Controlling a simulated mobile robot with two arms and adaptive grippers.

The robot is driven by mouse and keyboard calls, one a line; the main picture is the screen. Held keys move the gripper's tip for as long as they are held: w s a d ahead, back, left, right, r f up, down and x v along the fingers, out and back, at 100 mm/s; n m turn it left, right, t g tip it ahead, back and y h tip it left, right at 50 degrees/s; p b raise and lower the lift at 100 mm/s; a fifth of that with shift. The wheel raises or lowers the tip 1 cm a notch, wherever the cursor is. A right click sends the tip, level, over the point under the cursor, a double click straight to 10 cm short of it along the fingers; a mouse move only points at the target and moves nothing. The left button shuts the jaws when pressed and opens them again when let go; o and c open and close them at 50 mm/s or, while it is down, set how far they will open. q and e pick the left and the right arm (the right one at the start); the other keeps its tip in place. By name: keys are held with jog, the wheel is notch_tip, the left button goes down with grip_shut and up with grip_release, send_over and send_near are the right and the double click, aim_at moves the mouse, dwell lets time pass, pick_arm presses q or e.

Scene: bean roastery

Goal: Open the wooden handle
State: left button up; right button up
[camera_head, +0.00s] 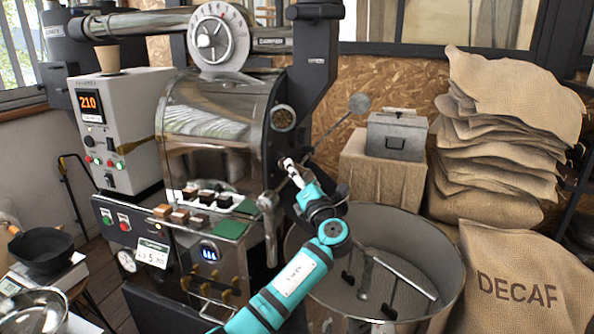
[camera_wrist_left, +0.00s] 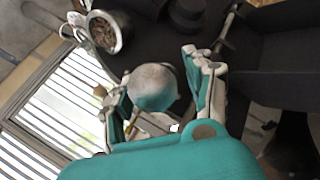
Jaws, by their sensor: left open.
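My left gripper (camera_head: 288,166) is at the front of the roaster's drum (camera_head: 212,112), just below the round sight glass (camera_head: 283,118). In the left wrist view my left gripper (camera_wrist_left: 168,95) is open. A round, greyish knob (camera_wrist_left: 153,87) sits between its fingers in that view; I cannot tell whether they touch it. It may be the handle's end, but its wood is not clear, and the gripper hides this spot in the head view. A tapered brown handle (camera_head: 136,144) sticks out beside the control box, away from the gripper. My right gripper is not in view.
A grey ball-ended lever (camera_head: 358,102) rises right of my gripper. The round cooling bin (camera_head: 447,292) with stirring arms stands below my arm. A grey metal box (camera_head: 397,136) is behind it, with stacked sacks (camera_head: 500,150) and a DECAF sack (camera_head: 520,275) at right.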

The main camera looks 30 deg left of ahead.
pick_arm(q)
jog(key=shift+w+a+r, duration=0.2)
jog(key=shift+w+a, duration=0.15)
jog(key=shift+a, duration=0.1)
grip_shut()
